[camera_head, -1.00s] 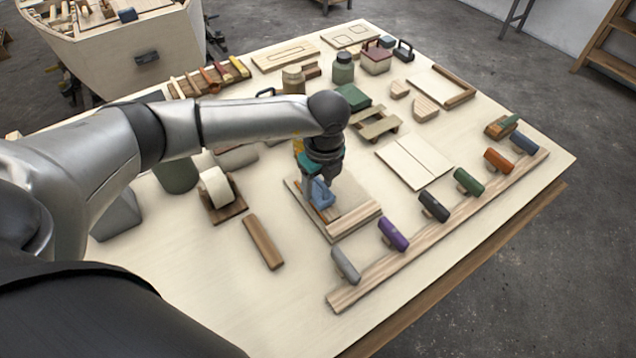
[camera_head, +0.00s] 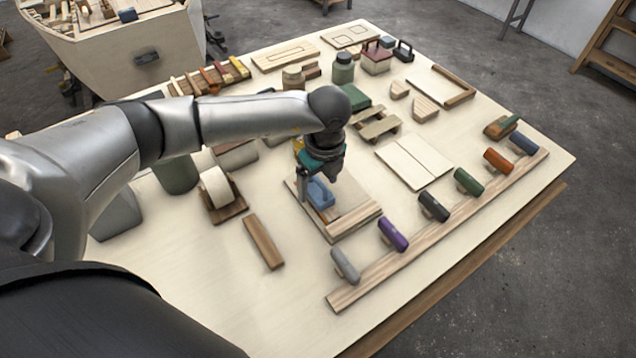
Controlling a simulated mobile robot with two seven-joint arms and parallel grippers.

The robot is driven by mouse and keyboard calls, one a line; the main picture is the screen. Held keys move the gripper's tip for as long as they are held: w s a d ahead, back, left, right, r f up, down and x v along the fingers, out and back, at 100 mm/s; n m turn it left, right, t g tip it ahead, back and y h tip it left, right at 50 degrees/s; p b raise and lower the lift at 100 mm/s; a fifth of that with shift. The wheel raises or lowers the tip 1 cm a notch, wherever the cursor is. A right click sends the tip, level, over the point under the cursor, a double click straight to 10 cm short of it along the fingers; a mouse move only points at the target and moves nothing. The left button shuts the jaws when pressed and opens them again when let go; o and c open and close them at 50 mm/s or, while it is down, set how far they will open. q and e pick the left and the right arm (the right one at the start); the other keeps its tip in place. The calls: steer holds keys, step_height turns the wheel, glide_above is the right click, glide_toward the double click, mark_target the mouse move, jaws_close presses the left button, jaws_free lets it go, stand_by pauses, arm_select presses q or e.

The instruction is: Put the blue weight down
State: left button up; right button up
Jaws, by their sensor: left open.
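The blue weight (camera_head: 320,195) rests on a light wooden board with raised edge strips (camera_head: 353,221), near the middle of the table. My left gripper (camera_head: 318,182) is just above the blue weight, pointing down, with its jaws open. One finger shows at the left side of the weight; the other finger is hard to make out. My right gripper is not in view.
In front stands a rail (camera_head: 375,276) with several coloured handles, including a purple one (camera_head: 393,234). A brown wooden strip (camera_head: 263,242) lies to the left, near a white roll on a wooden holder (camera_head: 222,196). The table's front left is clear.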

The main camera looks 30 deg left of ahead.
mark_target(322, 184)
arm_select(q)
steer(key=r, duration=0.7)
steer(key=d+r, duration=0.1)
steer(key=r, duration=0.3)
steer(key=shift+s+d+r, duration=0.1)
steer(key=shift+s, duration=0.25)
